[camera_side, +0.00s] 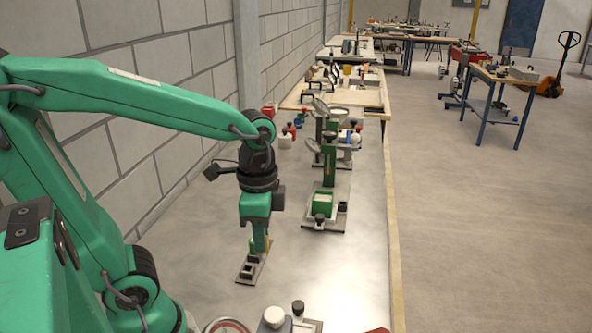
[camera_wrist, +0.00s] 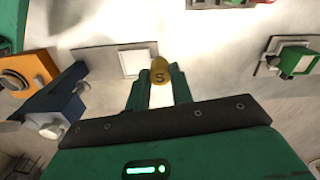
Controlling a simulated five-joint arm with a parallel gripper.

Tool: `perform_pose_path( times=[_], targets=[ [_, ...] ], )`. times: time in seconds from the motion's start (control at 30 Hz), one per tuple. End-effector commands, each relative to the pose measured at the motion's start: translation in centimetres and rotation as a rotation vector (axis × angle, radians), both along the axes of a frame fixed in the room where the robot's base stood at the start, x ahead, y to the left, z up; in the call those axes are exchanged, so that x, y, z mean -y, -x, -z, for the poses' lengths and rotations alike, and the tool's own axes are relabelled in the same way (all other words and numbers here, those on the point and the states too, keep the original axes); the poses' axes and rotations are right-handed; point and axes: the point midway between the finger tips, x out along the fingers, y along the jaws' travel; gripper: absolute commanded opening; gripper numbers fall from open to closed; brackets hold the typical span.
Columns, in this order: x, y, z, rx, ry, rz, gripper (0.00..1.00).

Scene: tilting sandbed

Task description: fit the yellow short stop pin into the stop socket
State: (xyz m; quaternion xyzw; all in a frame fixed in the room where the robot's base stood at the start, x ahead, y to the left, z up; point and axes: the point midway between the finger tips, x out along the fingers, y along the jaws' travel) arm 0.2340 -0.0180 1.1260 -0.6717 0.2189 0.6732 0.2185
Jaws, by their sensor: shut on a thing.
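My gripper (camera_side: 262,246) points down over the bench and is shut on the yellow short stop pin (camera_wrist: 159,76). The pin's round yellow head, marked with an S, shows between the tips of the two green fingers in the wrist view; my gripper (camera_wrist: 159,90) hides the rest of it. In the side view only a sliver of yellow shows beside the fingers. A small grey plate with dark blocks (camera_side: 247,272) lies just below the fingers. I cannot make out which part is the stop socket, nor whether the pin touches anything.
A green box on a grey base (camera_side: 323,205) stands to the right, with a green stand with round discs (camera_side: 329,150) behind it. In the wrist view, an orange part (camera_wrist: 28,75) and a blue part (camera_wrist: 55,105) are at the left. Bench surface between is clear.

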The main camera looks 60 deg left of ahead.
Motion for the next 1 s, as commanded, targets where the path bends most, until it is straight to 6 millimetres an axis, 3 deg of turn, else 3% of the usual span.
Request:
perform_pose_path(
  times=[0.27, 0.63, 1.0],
  targets=[
    [-0.6, -3.9, -1.4, -0.001, 0.0, -0.002, 0.0],
    [-2.3, -11.8, -3.3, -0.001, 0.0, -0.002, 0.0],
    [-5.0, -19.3, -3.6, -0.002, 0.001, -0.002, 0.0]
  ],
)
